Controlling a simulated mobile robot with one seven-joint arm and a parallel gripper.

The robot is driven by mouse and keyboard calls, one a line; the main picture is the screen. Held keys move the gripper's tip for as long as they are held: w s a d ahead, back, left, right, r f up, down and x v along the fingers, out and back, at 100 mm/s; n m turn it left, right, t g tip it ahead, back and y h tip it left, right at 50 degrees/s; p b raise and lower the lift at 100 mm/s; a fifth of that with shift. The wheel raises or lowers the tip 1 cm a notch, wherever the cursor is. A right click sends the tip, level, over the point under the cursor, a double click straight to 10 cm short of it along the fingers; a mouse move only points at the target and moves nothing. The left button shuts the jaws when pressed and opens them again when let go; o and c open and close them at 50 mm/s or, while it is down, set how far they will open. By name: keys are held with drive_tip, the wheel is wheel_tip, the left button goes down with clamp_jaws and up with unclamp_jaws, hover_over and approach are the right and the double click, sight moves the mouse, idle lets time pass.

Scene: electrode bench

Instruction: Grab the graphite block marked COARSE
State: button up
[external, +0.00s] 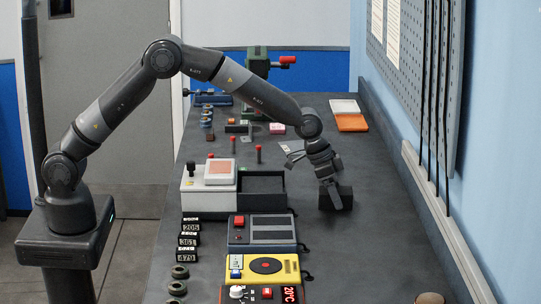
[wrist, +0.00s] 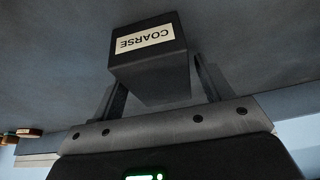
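The graphite block marked COARSE (wrist: 160,72) is a dark block with a pale label, which reads upside down in the wrist view. In the external view the dark block (external: 343,198) is on the bench, right of the black tray. My gripper (external: 334,188) points down at it there. In the wrist view my gripper (wrist: 158,70) has its fingers spread wide, one on each side of the block. A narrow gap shows beside the right finger; the left fingertip is partly hidden by the block, so contact there is unclear.
Left of my gripper are a black open tray (external: 263,197), a grey device (external: 262,236) and a yellow device (external: 265,266). Orange and white trays (external: 350,123) lie farther back. A wall with a pegboard (external: 413,60) bounds the right side. The bench right of the block is clear.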

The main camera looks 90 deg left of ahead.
drive_tip(key=c, duration=1.1)
drive_tip(key=shift+r, duration=0.1)
drive_tip(key=shift+c, duration=0.2)
